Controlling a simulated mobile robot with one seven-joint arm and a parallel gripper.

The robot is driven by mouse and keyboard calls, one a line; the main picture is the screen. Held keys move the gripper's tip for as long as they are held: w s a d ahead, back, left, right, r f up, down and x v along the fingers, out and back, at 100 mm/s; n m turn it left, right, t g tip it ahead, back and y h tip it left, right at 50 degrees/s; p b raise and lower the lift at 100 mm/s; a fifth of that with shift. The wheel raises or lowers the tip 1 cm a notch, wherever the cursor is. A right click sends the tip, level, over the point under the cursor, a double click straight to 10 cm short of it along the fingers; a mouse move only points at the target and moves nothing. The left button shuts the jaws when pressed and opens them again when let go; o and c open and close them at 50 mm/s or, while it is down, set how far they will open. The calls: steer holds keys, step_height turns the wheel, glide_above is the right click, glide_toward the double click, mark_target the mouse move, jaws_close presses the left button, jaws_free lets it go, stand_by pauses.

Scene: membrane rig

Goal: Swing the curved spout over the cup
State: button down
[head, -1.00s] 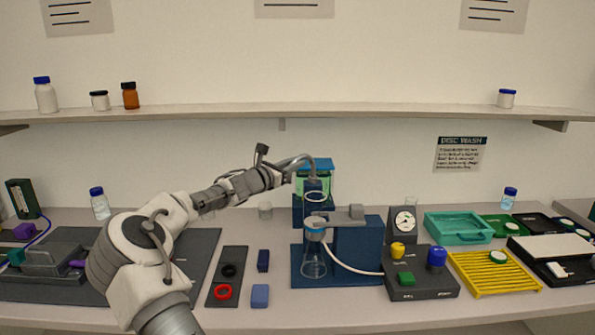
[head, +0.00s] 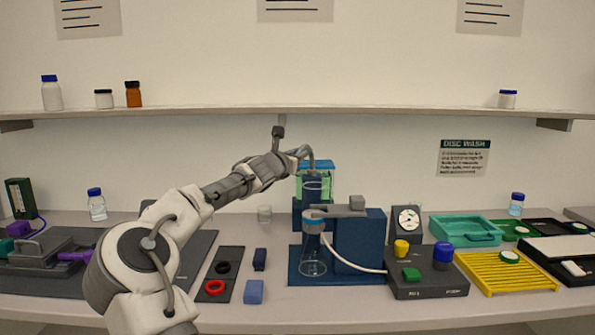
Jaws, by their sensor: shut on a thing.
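The curved spout (head: 309,152) is a grey bent tube in front of the tank (head: 320,186), which holds green liquid and has a blue lid. My gripper (head: 297,154) is at the left end of the spout and is shut on it; the fingertips are small and partly hidden. The cup (head: 314,226), with a blue rim, sits above a clear flask (head: 312,262) on the blue rig. The spout's lower end hangs above and behind the cup's rim in this view; I cannot tell whether it is directly over the cup.
A grey arm piece (head: 351,203) tops the blue block beside the cup. A white hose runs from the rig to a dark box (head: 425,285) with coloured knobs. A gauge (head: 407,221), teal tray (head: 465,230) and yellow rack (head: 505,272) stand right. A shelf (head: 290,112) runs above.

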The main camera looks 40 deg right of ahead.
steer(key=s+n+t+y+b, duration=0.1)
steer(key=t+b, duration=0.1)
steer(key=b, duration=0.3)
steer(key=s+d+n+t+y+b, duration=0.1)
steer(key=n+t+b, duration=0.1)
steer(key=b, duration=0.4)
steer(key=shift+s, duration=0.2)
steer(key=shift+s+d+n+t+y+b, duration=0.2)
steer(key=shift+s+n+t+y+b, duration=0.05)
steer(key=shift+n+t+y+b, duration=0.3)
steer(key=shift+s+d+n+t+y+b, duration=0.25)
steer(key=shift+n+t+y+b, duration=0.2)
steer(key=shift+t+y+b, duration=0.2)
steer(key=shift+s+d+n+t+y+b, duration=0.2)
steer(key=shift+s+n+t+y+b, duration=0.05)
steer(key=shift+n+t+y+b, duration=0.3)
steer(key=shift+r, duration=0.1)
steer(key=c, duration=0.8)
jaws_free()
